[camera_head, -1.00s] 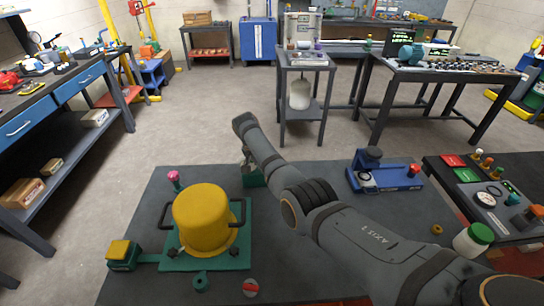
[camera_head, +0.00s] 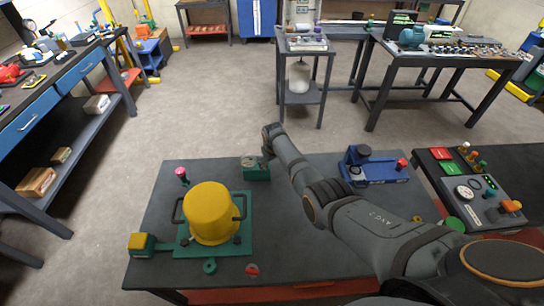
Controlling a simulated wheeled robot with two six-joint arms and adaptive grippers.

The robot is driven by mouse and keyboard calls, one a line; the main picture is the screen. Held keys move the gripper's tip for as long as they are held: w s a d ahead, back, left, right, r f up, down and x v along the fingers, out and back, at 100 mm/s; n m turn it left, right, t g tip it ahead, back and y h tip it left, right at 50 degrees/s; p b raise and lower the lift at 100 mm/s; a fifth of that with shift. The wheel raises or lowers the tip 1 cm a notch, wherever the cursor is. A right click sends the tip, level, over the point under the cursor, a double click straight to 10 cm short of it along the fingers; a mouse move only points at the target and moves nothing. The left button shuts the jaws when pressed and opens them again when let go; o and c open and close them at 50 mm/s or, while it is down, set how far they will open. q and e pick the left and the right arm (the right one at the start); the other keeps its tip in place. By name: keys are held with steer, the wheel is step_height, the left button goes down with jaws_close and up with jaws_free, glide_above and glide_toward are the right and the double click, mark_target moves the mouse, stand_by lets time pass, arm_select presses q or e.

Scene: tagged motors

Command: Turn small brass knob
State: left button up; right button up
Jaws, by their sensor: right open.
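I cannot clearly make out a small brass knob; a small brass-coloured ring (camera_head: 417,218) lies on the dark bench top at the right, partly beside my arm. My right arm crosses the bench from the lower right. My right gripper (camera_head: 267,155) is open, small and partly hidden by its own wrist, at the right side of a small green block with a grey top (camera_head: 256,172). I cannot tell if they touch. A yellow motor housing (camera_head: 210,212) with black handles stands on a green base, left of the gripper. My left gripper is not in view.
A pink knob (camera_head: 181,174), a green ring (camera_head: 209,266) and a red knob (camera_head: 252,270) surround the housing. A yellow-topped green box (camera_head: 140,242) is at its left. A blue device (camera_head: 374,166) and a control panel (camera_head: 478,187) stand at the right.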

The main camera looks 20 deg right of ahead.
steer(key=shift+w+a+r, duration=0.15)
steer(key=shift+w+a, duration=0.05)
steer(key=shift+w, duration=0.7)
steer(key=shift+c, duration=0.6)
steer(key=shift+a, duration=0.1)
steer(key=shift+c, duration=0.5)
steer(key=shift+r+p, duration=0.25)
steer(key=shift+p, duration=0.1)
steer(key=shift+c, duration=0.2)
arm_select(q)
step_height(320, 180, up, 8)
steer(key=p, duration=0.7)
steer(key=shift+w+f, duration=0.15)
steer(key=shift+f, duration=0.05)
arm_select(e)
step_height(320, 180, up, 7)
steer(key=shift+s, duration=0.3)
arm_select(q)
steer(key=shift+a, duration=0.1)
